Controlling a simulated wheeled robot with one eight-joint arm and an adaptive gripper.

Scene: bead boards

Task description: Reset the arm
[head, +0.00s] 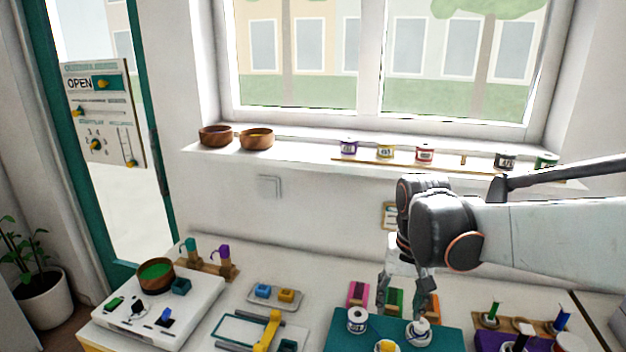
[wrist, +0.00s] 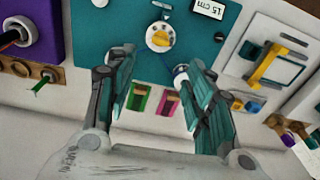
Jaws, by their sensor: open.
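My gripper (head: 408,292) hangs above the back edge of the teal mat (head: 448,338), on the right of the worktable. In the wrist view my gripper (wrist: 160,105) shows two spread fingers with nothing held between them. A pink holder (wrist: 168,103) and a green holder (wrist: 139,98) show between the fingers from above. My arm reaches in from the right in the head view. A white spool (head: 357,320) and a white round pot (head: 418,331) stand on the mat, below the gripper.
A windowsill (head: 300,154) behind holds two wooden bowls (head: 256,139) and several labelled spools. A white board with a bowl (head: 155,274) stands at left. A purple block (wrist: 30,30) shows at the wrist view's left.

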